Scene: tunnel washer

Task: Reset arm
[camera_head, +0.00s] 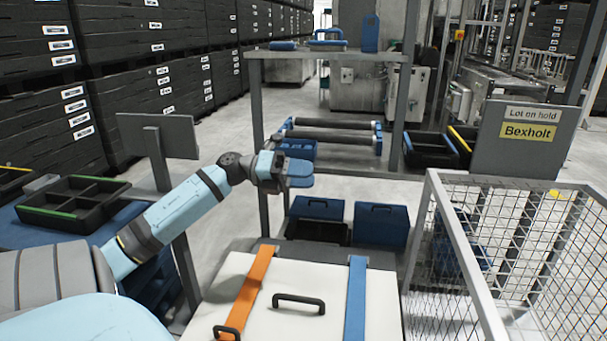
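My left arm comes in from the left. Its gripper (290,174) is in the air in front of the grey metal rack, left of the picture's middle. Flat blue shapes show at its tip; I cannot tell whether they are its fingers or a thing held, nor whether it is open or shut. My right gripper is not in view.
A white lid (300,298) with a black handle, an orange strap (251,285) and a blue strap (356,300) is close in front. A wire-mesh cage (520,240) stands right, a sign "Bexholt" (527,133) behind it. Black crates (75,203) are left. Grey floor shows between.

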